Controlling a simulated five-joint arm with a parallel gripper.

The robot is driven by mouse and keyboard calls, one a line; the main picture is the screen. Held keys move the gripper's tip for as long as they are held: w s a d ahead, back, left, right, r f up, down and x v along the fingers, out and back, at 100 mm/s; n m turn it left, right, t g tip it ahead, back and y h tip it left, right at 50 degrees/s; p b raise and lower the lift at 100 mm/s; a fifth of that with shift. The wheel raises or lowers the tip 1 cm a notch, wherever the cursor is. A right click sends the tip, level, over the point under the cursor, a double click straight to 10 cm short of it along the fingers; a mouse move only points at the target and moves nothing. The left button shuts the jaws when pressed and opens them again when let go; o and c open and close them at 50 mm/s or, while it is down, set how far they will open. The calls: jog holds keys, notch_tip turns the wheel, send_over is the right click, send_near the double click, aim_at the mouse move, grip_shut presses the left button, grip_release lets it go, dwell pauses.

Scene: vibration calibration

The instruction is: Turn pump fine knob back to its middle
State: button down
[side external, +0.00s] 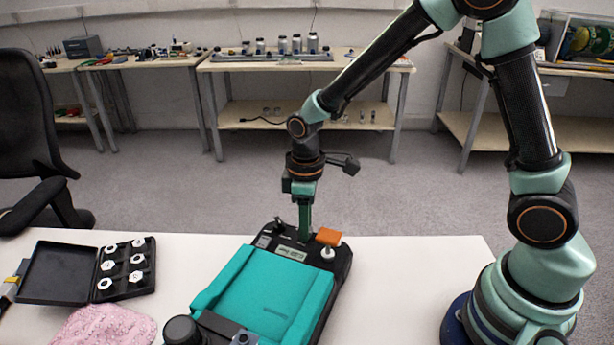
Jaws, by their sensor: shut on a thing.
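The pump is a teal and black device (265,290) lying on the white table, with a black control panel at its far end. My gripper (304,236) points straight down onto that panel, just behind a small pale display (291,252). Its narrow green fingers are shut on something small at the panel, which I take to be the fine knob. The fingers hide that knob, so its angle cannot be told. A small black knob or switch (279,223) stands left of the fingers. An orange piece (328,237) on a white round base stands close on their right.
A large black knob (182,330) is at the pump's near end. An open black case (125,268) with several white hex pieces and a pink cloth (103,326) lie to the left. The table (400,280) is clear between pump and my base.

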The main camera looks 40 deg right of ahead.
jog(key=m, duration=0.5)
jog(key=shift+m, duration=0.3)
jog(key=m, duration=0.5)
jog(key=shift+m, duration=0.4)
jog(key=c, duration=0.8)
grip_release()
jog(key=shift+r, duration=0.15)
notch_tip(320, 180, up, 12)
